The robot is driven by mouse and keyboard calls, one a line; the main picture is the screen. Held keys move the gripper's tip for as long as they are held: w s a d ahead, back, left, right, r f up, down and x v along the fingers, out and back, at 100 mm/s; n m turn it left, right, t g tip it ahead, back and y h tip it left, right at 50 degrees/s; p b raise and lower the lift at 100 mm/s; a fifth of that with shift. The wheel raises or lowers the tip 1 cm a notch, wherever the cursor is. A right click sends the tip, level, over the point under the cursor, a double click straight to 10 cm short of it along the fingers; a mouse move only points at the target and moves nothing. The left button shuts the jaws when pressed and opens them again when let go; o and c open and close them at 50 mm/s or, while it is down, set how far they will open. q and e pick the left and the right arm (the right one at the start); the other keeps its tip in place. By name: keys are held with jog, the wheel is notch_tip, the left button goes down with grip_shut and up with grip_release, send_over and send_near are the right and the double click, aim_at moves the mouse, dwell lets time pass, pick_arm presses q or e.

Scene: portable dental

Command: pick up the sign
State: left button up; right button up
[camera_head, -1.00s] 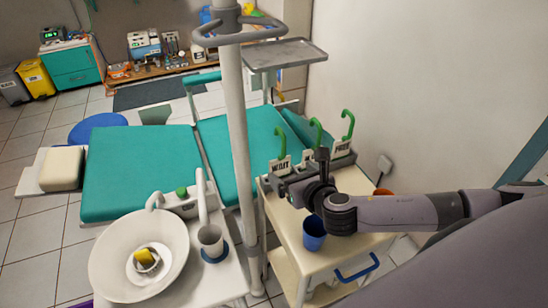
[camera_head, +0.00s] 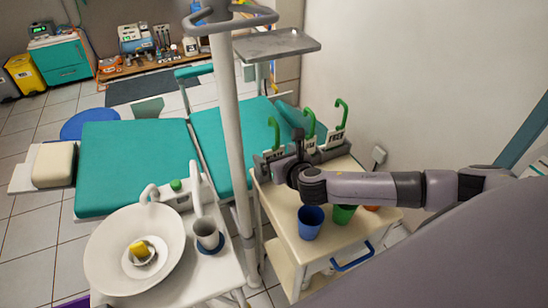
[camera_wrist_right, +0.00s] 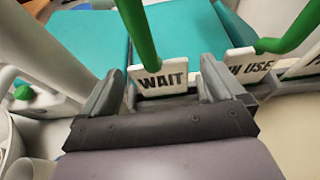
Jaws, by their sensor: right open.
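The WAIT sign (camera_wrist_right: 163,79) is a white plate with black letters and a green hooked handle. In the right wrist view it stands upright between and beyond the two fingers of my right gripper (camera_wrist_right: 160,92), which is open. The head view shows its green hook (camera_head: 273,133), with the plate partly hidden by my gripper (camera_head: 276,165). An IN USE sign (camera_wrist_right: 249,66) stands just right of the right finger; its hook shows in the head view (camera_head: 310,124). A third sign (camera_head: 336,138) stands farther right. My left gripper is out of view.
The signs stand in a row at the back of a cream cart (camera_head: 283,228). A blue cup (camera_head: 310,222), a green cup (camera_head: 344,214) and an orange cup stand on it. A white pole (camera_head: 231,120) rises left of the cart. A teal dental chair (camera_head: 135,165) lies behind.

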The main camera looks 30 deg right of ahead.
jog(key=c, duration=1.1)
jog(key=shift+c, duration=0.2)
notch_tip(320, 180, up, 20)
jog(key=p, duration=0.3)
